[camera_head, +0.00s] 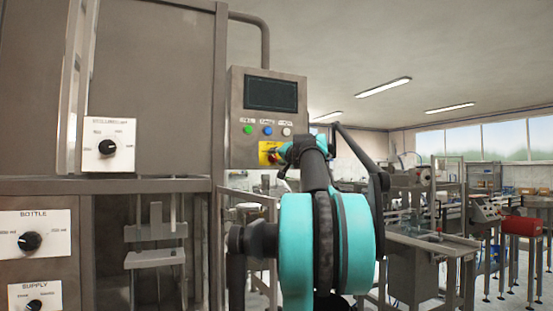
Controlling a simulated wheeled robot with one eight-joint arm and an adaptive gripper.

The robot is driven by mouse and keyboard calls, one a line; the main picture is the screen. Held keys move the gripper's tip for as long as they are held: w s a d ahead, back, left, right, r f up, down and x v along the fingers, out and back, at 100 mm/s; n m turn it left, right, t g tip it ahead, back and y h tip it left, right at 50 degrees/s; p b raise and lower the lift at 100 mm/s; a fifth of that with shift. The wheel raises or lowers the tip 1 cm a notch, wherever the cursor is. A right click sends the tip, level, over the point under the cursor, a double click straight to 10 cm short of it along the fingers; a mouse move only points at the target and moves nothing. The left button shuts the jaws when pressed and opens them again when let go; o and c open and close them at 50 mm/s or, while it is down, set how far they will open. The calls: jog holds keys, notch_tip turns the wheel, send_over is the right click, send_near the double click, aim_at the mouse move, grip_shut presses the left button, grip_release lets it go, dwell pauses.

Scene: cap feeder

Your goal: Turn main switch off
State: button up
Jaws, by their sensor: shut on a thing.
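The main switch (264,154) is a red rotary handle on a yellow plate, low on the grey control panel (240,100). My gripper (282,153) is at the yellow plate, coming from the right, and is shut on the switch handle. My gripper and arm hide the right part of the plate and much of the handle, so its exact angle cannot be told. Above the switch are a green button (248,130), a blue button (267,131) and a white button (287,131), with a dark screen (270,94) over them.
On the machine at left are a dial (107,147), the bottle dial (31,241) and the supply dial (35,304). A bent pipe (265,40) runs above the panel. Benches and equipment (430,245) stand at right behind my arm.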

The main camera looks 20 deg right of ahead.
jog(key=shift+f, duration=0.1)
dwell(0.3)
jog(key=o, duration=1.2)
jog(key=shift+c, duration=0.2)
jog(key=s, duration=1.2)
jog(key=shift+d, duration=0.2)
